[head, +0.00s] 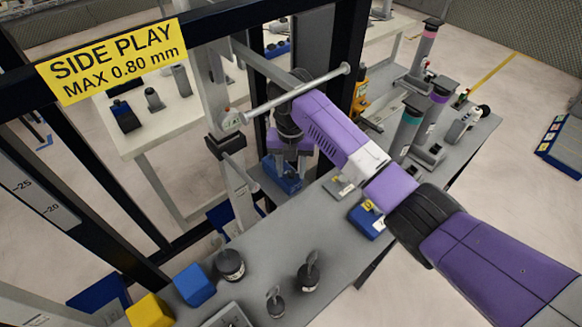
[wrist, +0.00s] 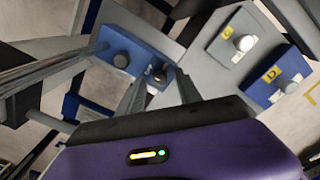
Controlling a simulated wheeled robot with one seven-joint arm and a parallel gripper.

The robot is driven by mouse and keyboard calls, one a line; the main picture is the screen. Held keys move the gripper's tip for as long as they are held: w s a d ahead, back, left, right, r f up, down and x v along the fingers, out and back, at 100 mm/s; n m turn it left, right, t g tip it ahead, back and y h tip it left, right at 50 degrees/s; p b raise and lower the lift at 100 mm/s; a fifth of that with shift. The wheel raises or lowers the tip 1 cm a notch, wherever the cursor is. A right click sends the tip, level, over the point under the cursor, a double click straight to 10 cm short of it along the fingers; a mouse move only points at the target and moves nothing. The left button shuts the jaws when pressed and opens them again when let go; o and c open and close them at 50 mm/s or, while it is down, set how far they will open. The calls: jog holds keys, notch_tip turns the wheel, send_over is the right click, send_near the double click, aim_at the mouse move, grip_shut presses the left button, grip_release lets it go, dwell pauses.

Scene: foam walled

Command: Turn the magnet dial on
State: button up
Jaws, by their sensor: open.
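A blue block (wrist: 138,55) lies just beyond my gripper (wrist: 161,84) in the wrist view. A small dark round dial (wrist: 158,73) is on its near end, and a silver knob (wrist: 121,60) is farther left on it. My gripper's two grey fingers are open and empty, and their tips are on either side of the dark dial's place in the picture. I cannot tell whether they touch it. The blue block (head: 284,180) also shows below my gripper in the head view, where the fingers and dial are too small to make out. No dial marking is readable.
A grey block marked C (wrist: 229,42) and a blue block marked D (wrist: 279,76), each with a silver knob, are to the right. A black-framed rack with a yellow sign (head: 112,62) stands at left. A metal bar (head: 297,93) passes close to my arm.

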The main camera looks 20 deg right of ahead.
jog(key=shift+c, duration=0.4)
grip_shut()
jog(key=shift+r+m+p, duration=0.1)
jog(key=shift+m+p, duration=0.3)
jog(key=m+p, duration=0.2)
jog(key=shift+r+m, duration=0.1)
jog(key=shift+m, duration=0.3)
jog(key=m+p, duration=0.3)
jog(key=m, duration=0.2)
jog(key=shift+m, duration=0.3)
jog(key=m+p, duration=0.2)
jog(key=m, duration=0.2)
jog(key=m+p, duration=0.1)
jog(key=m, duration=0.3)
jog(key=shift+m, duration=0.3)
jog(key=shift+p, duration=0.3)
